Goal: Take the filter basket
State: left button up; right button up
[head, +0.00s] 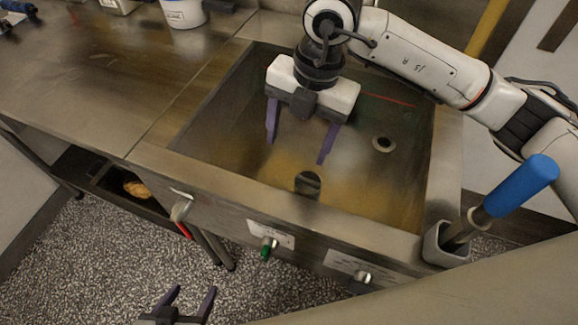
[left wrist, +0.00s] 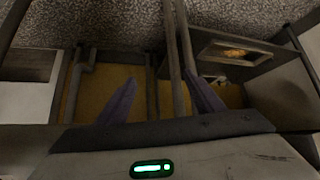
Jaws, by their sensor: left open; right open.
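My right gripper (head: 297,150) is open and empty, pointing down over the basin. My left gripper (head: 193,291) is open and empty, low in front of the counter. In the left wrist view its purple fingers (left wrist: 162,84) stand apart, with pipes and a yellowish surface beyond. A dark tray (head: 108,180) with a brown lump (head: 137,189) is under the counter; it also shows in the left wrist view (left wrist: 270,62).
A holder (head: 432,244) with a blue-handled tool (head: 525,187) stands at the basin's front right corner. Knobs (head: 267,247) and a red-tipped handle (head: 182,208) stick out of the front panel. A white tub (head: 184,12) stands at the back. The left worktop (head: 90,90) is mostly clear.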

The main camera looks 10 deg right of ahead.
aim_at(309, 181)
jog(key=shift+m+h, duration=0.3)
jog(key=shift+h, duration=0.5)
jog(key=shift+s+d+f+p, duration=0.15)
jog(key=shift+s+d+f, duration=0.2)
jog(key=shift+f, duration=1.65)
jog(key=shift+s+d+f+p, duration=0.1)
jog(key=shift+s+d+f, duration=0.2)
jog(key=shift+f, duration=1.75)
jog(key=shift+s+d+f+p, duration=0.15)
jog(key=shift+s+d+f, duration=0.2)
jog(key=shift+f, duration=1.65)
pick_arm(q)
jog(key=shift+w+d+r, duration=0.2)
jog(key=shift+d+r, duration=0.05)
jog(key=shift+r, duration=0.25)
jog(key=shift+w+d+r, duration=0.2)
jog(key=shift+d+r, duration=0.05)
jog(key=shift+r, duration=0.2)
pick_arm(e)
jog(key=shift+w, duration=0.1)
jog(key=c, duration=1.1)
